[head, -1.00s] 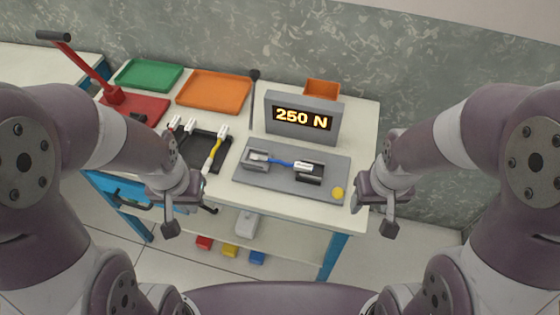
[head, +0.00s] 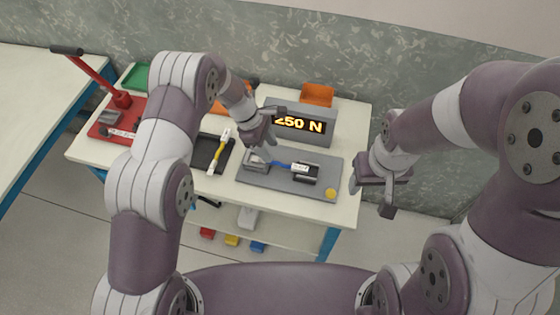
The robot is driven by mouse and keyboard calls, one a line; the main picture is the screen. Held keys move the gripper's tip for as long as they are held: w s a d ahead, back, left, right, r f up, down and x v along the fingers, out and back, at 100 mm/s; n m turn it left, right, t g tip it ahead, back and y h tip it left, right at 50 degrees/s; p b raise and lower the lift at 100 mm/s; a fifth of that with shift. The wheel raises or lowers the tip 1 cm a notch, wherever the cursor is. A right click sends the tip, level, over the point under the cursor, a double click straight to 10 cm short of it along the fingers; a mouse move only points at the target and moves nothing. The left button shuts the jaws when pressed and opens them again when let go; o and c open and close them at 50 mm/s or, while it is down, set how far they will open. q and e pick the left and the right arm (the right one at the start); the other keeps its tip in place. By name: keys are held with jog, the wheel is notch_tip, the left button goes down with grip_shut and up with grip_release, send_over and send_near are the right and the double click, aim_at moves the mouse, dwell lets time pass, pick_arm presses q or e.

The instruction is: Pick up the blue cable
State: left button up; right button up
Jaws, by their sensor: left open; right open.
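The blue cable (head: 281,163) lies on the grey test plate (head: 262,183). Its left end is at a grey clamp block (head: 252,164), and its right end with a white label (head: 300,167) is at a dark block (head: 304,179). My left gripper (head: 262,144) is open above the plate's back left part, close over the cable's left end. I cannot tell whether it touches anything. My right gripper (head: 380,196) is open and empty, off the table's right side.
A display reading 250 N (head: 300,124) stands right behind the plate. A yellow cable (head: 218,152) lies on a black tray (head: 204,151) to the left. A yellow button (head: 331,193) is at the plate's front right.

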aim_at(279, 162)
pick_arm(q)
jog(key=p+x, duration=0.2)
jog(key=x, duration=0.4)
jog(key=shift+w+d, duration=0.1)
jog(key=shift+d, duration=0.05)
jog(key=shift+d+f, duration=0.1)
jog(key=shift+f, duration=0.25)
grip_shut()
jog(key=shift+w+r, duration=0.1)
